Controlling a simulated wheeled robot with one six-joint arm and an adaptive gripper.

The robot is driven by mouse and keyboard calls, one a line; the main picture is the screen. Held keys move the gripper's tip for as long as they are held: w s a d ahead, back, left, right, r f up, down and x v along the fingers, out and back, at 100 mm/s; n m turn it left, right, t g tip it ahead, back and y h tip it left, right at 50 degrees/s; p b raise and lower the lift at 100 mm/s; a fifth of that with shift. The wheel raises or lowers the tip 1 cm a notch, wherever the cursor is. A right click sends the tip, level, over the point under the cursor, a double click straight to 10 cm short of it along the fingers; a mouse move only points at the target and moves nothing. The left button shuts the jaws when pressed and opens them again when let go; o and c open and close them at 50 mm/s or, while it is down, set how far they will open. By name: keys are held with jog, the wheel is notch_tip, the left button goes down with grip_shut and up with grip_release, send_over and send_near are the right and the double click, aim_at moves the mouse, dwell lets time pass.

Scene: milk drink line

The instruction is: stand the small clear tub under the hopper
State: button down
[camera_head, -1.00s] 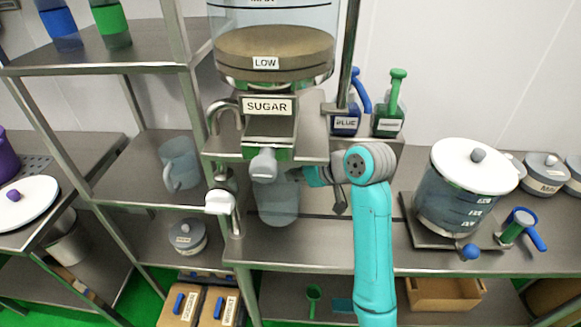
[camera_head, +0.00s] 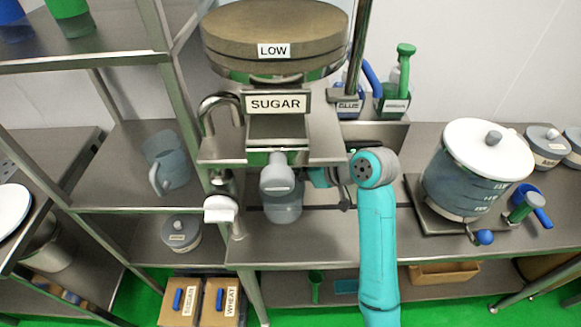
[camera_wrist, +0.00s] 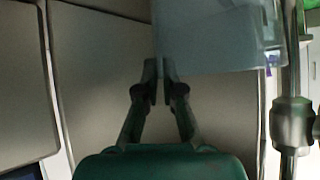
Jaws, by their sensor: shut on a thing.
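The small clear tub (camera_head: 283,208) shows below the sugar hopper (camera_head: 276,104) in the head view. Its upper part is hidden behind the hopper's grey outlet knob (camera_head: 277,178). In the wrist view the tub (camera_wrist: 212,38) is a pale see-through shape at the top. My gripper (camera_wrist: 160,82) is shut on the tub's wall, with its two fingertips close together at the tub's edge. In the head view my arm reaches in from the right of the tub and the fingertips are hidden. I cannot tell whether the tub's base touches the bench.
The steel bench (camera_head: 330,235) is clear in front of the tub. A lidded clear pot (camera_head: 473,175) stands on a scale at right. A clear jug (camera_head: 166,162) is on the left shelf. A white-handled tap (camera_head: 221,209) is left of the tub. Blue and green bottles stand behind.

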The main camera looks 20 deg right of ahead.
jog(key=shift+w+f, duration=0.15)
jog(key=c, duration=1.3)
grip_release()
jog(key=shift+f, duration=0.15)
jog(key=shift+d+r, duration=0.15)
jog(key=shift+r, duration=0.15)
jog(key=v, duration=1.1)
jog(key=shift+s+d+r, duration=0.1)
jog(key=shift+s+d, duration=0.05)
jog(key=shift+s, duration=0.2)
